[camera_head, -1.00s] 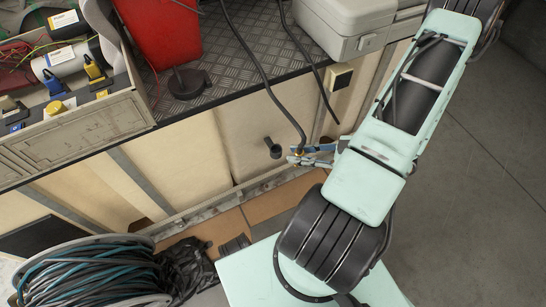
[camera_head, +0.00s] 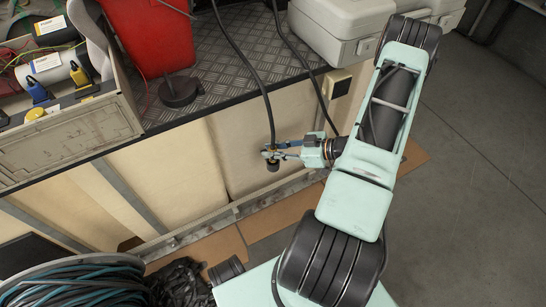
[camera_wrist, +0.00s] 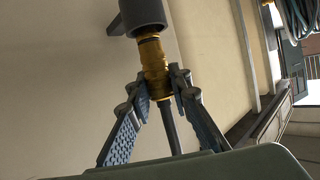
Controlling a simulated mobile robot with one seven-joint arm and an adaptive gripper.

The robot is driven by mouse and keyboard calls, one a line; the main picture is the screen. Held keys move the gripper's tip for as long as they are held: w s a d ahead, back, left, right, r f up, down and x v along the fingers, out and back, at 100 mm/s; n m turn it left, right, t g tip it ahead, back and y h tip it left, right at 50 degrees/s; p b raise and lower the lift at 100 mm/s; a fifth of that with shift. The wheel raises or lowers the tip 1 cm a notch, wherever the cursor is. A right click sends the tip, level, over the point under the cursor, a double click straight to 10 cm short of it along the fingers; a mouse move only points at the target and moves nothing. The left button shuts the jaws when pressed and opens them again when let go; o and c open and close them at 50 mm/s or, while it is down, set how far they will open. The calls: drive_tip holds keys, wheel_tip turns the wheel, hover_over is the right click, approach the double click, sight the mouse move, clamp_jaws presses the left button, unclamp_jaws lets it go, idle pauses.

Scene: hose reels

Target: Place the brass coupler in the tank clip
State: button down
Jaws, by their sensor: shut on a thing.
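The brass coupler (camera_wrist: 155,65) is on the end of a dark hose and is held between my gripper's (camera_wrist: 158,85) two fingertips in the wrist view. My gripper (camera_head: 272,153) is shut on it. The tank clip, a dark grey cup (camera_wrist: 143,12) on a short stem, meets the coupler's free end in the wrist view. I cannot tell how far the coupler is inside it. In the head view the clip (camera_head: 273,166) is on the pale wall directly below my gripper. The coupler there is mostly hidden by the fingers.
The hose (camera_head: 248,65) runs up over the metal-plate deck (camera_head: 222,70). A second dark cable (camera_head: 297,55) hangs to its right. A red bin (camera_head: 155,35), a grey case (camera_head: 343,30) and a parts crate (camera_head: 75,145) stand on the deck. A hose reel (camera_head: 75,285) is lower left.

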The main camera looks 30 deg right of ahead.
drive_tip(key=shift+f+b, duration=0.3)
drive_tip(key=shift+f, duration=1.05)
drive_tip(key=shift+s+f, duration=0.1)
drive_tip(key=shift+f, duration=0.1)
drive_tip(key=c, duration=1.8)
unclamp_jaws()
drive_tip(key=shift+o, duration=0.2)
drive_tip(key=shift+r, duration=0.3)
drive_tip(key=p+v, duration=0.3)
drive_tip(key=v, duration=0.9)
